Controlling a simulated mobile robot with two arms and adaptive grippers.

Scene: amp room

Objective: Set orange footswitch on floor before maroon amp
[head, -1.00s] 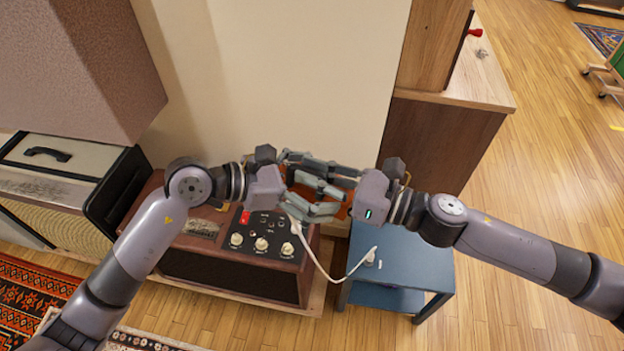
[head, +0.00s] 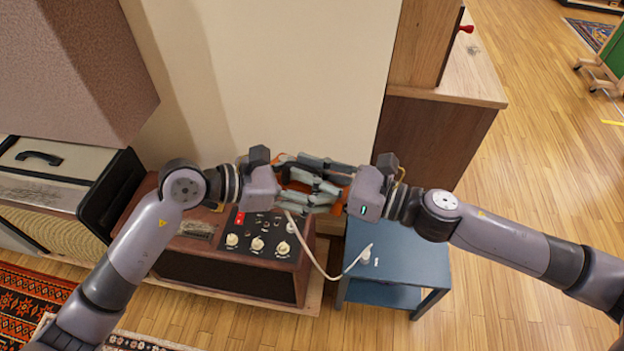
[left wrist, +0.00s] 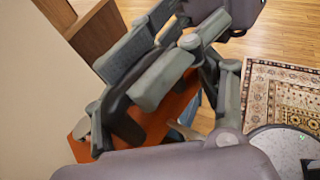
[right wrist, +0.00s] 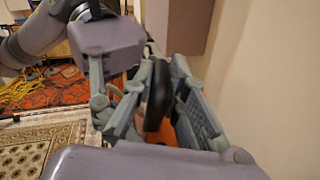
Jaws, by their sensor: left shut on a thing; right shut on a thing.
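The orange footswitch (left wrist: 165,118) is between my two grippers and mostly hidden by their fingers. Orange parts of it also show in the right wrist view (right wrist: 163,133). My left gripper (head: 318,194) and my right gripper (head: 312,168) are both shut on it from opposite sides, with their fingers overlapping. In the head view they are over the gap between the maroon amp and the blue stool. The maroon amp (head: 225,276) stands at lower left, its black control panel with white knobs and a red switch facing up.
A low blue stool (head: 410,258) stands right of the amp. A white cable (head: 318,262) runs from the grippers to the stool top. A wooden cabinet (head: 430,140) is behind it. A patterned rug (head: 30,310) lies at lower left. Wooden floor is open at right.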

